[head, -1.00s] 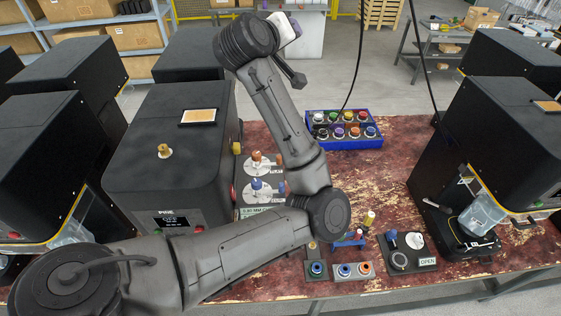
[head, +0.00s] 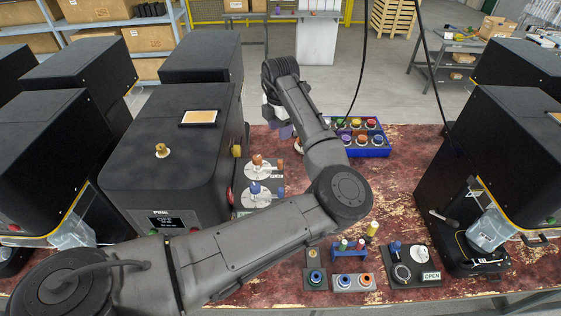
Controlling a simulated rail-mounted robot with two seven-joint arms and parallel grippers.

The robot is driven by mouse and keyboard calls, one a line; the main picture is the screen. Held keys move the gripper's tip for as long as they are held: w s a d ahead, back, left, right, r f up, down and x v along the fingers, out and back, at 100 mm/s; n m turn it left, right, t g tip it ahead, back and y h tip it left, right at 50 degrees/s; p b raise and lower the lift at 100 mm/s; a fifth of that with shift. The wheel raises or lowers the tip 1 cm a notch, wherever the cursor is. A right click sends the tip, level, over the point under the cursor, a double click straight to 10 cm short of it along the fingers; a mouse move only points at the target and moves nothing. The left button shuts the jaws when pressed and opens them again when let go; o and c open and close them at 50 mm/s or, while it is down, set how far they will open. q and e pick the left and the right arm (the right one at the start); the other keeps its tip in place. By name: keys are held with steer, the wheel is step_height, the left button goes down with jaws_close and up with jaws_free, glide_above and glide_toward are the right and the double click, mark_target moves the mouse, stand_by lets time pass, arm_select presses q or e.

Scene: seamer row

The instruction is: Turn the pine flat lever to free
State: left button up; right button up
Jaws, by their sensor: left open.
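The black machine labelled PINE (head: 172,125) stands left of centre, with a small display reading OFF (head: 166,220) on its front. I cannot make out a flat lever on it; my left arm crosses in front of part of the machine's lower front. My left gripper (head: 286,131) is open, past the machine's right side and near the back edge of the red table. It is small and partly hidden behind my own wrist, and I see nothing held in it. My right gripper is out of view.
A blue crate (head: 377,152) of coloured knobs sits at the back. Small stations with blue and orange parts, and a plate marked OPEN (head: 431,275), lie along the front. Another black machine (head: 500,130) with a side lever (head: 443,217) stands right. The red table (head: 405,190) is bare at centre right.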

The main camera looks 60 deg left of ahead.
mark_target(280, 160)
arm_select(q)
step_height(280, 160, down, 12)
steer(key=shift+r+n+p, duration=0.2)
steer(key=shift+n+p, duration=0.8)
steer(key=shift+n, duration=0.2)
steer(key=shift+f, duration=1.1)
steer(key=shift+c, duration=0.3)
jaws_close()
